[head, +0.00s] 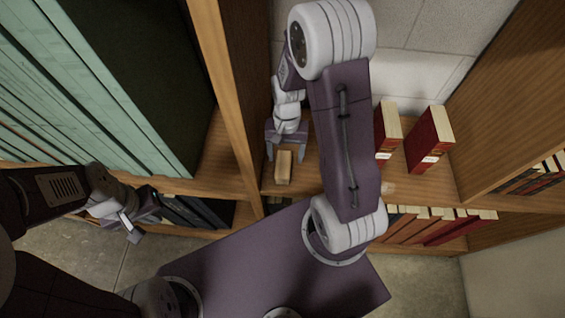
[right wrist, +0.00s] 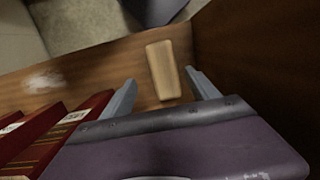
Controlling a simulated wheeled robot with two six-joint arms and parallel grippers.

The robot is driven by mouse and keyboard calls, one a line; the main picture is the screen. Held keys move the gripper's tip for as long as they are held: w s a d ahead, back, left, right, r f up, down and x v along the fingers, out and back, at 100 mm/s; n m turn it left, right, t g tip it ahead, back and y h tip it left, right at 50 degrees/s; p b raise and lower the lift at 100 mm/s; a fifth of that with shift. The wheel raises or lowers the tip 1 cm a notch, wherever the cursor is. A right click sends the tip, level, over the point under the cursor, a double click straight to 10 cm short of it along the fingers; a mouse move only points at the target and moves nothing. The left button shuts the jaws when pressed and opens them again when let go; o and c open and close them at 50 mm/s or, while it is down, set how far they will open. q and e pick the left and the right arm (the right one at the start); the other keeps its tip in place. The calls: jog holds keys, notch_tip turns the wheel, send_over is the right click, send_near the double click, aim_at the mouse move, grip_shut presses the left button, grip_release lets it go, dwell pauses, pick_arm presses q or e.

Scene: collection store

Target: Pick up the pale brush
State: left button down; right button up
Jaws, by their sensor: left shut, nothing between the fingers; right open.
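The pale brush (head: 284,167), a small tan block shape, lies on the wooden shelf near its front edge. It also shows in the right wrist view (right wrist: 163,70). My right gripper (head: 285,150) is open just behind the brush in the head view. In the right wrist view its fingers (right wrist: 160,82) point toward the brush, one on each side, with nothing gripped. I cannot tell how high the fingers are above the shelf. My left gripper (head: 136,232) is shut and empty, away at the left in front of the lower shelf.
A wooden upright (head: 238,100) stands close to the left of the brush. Red books (head: 430,140) stand on the same shelf to the right. A pale smudge (head: 388,188) marks the shelf between. Tall green volumes (head: 90,90) fill the left bay. More books (head: 440,225) stand below.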

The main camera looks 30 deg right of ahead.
aim_at(283, 163)
jog(key=shift+s+f, duration=0.2)
jog(key=shift+f, duration=0.3)
jog(key=shift+w+a+f, duration=0.1)
jog(key=shift+w+f, duration=0.1)
jog(key=shift+f, duration=0.05)
jog(key=f, duration=0.3)
jog(key=f+p, duration=0.1)
jog(key=shift+w+a+f, duration=0.2)
jog(key=shift+a+f, duration=0.05)
jog(key=shift+f, duration=0.05)
jog(key=shift+s+f, duration=0.15)
jog(key=shift+f, duration=0.2)
jog(key=c, duration=1.5)
